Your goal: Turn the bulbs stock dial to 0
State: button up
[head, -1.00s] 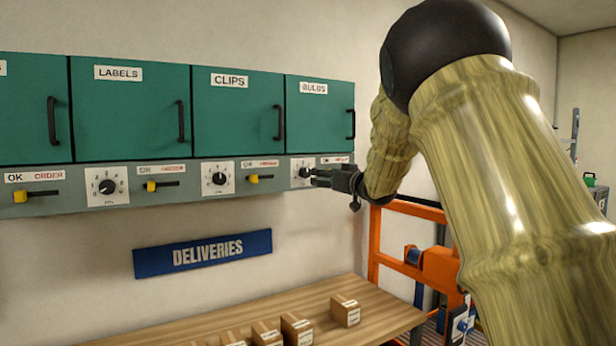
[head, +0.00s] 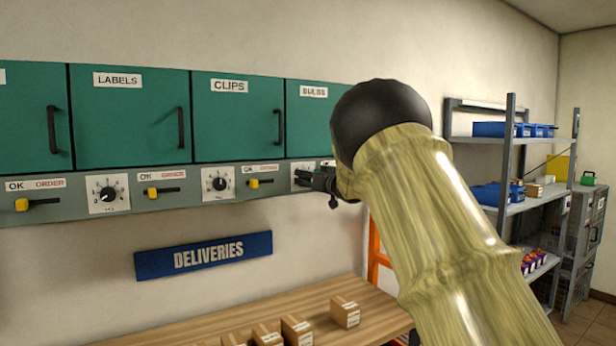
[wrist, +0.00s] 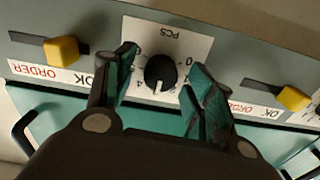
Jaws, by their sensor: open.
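The bulbs stock dial (wrist: 160,72) is a round black knob with a white pointer mark on a white plate (wrist: 190,42) marked PCS, seen upside down in the wrist view. The pointer is toward the picture's bottom, near a number that looks like 4. My gripper (wrist: 162,80) is open, with one teal-padded finger on each side of the knob; I cannot tell whether they touch it. In the head view my gripper (head: 312,179) is at the plate below the green BULBS cabinet (head: 312,115) and hides the dial.
Yellow-tipped sliders (wrist: 62,50) and (wrist: 293,98) flank the plate, with OK and ORDER labels. Labels and clips dials (head: 107,194) (head: 218,183) sit farther left on the rail. Below are a DELIVERIES sign (head: 203,256) and a wooden table (head: 375,325) with small boxes.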

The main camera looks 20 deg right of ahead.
jog(key=shift+w+a, duration=0.1)
jog(key=shift+w, duration=0.15)
jog(key=c, duration=1)
